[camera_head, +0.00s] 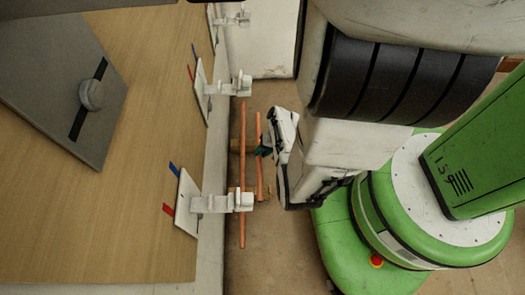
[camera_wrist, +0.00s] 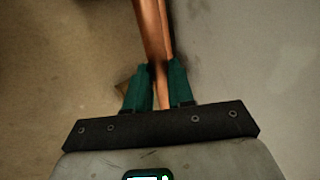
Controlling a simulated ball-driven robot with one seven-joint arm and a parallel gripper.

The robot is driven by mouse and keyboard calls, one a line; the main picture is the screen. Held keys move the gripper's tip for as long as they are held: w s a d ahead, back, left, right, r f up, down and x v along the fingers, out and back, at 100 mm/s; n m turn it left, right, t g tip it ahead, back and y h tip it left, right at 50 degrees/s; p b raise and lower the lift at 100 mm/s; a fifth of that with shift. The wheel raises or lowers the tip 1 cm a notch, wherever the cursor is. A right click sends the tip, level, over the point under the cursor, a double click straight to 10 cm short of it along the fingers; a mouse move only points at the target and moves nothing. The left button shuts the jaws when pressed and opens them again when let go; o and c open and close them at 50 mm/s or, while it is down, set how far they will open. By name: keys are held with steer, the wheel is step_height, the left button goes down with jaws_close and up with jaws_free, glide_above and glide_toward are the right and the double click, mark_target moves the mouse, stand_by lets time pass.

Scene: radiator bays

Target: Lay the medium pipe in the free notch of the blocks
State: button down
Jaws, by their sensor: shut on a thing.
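My gripper (camera_head: 264,150) has teal fingers and is shut on a copper pipe (camera_head: 258,185), held beside the blocks on their right in the head view. In the wrist view the pipe (camera_wrist: 150,30) runs between the two fingers (camera_wrist: 160,75). Another, longer-looking copper pipe (camera_head: 242,150) lies across the upper block (camera_head: 243,84) and the lower block (camera_head: 243,202). The held pipe is roughly parallel to it, with a narrow gap. The notches are too small to make out. In the wrist view, the pipe's lower part is partly hidden by the gripper.
White plates (camera_head: 187,204) with red and blue marks carry the blocks along the pale wall edge. A wooden surface (camera_head: 130,180) with a grey panel (camera_head: 60,70) fills the left. A white box-like thing (camera_head: 262,45) stands above. Brown floor (camera_head: 270,250) is clear below.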

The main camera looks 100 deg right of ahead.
steer(key=shift+w+f+b, duration=0.15)
steer(key=shift+f+b, duration=0.65)
steer(key=shift+b, duration=0.05)
step_height(320, 180, down, 7)
steer(key=b, duration=0.6)
steer(key=shift+f+b, duration=0.15)
steer(key=shift+b, duration=0.15)
steer(key=shift+f+b, duration=0.3)
steer(key=shift+f, duration=0.2)
stand_by(0.5)
steer(key=c, duration=0.9)
jaws_free()
steer(key=p+v, duration=0.6)
steer(key=v, duration=0.4)
steer(key=shift+s+r, duration=0.3)
steer(key=shift+a, duration=0.1)
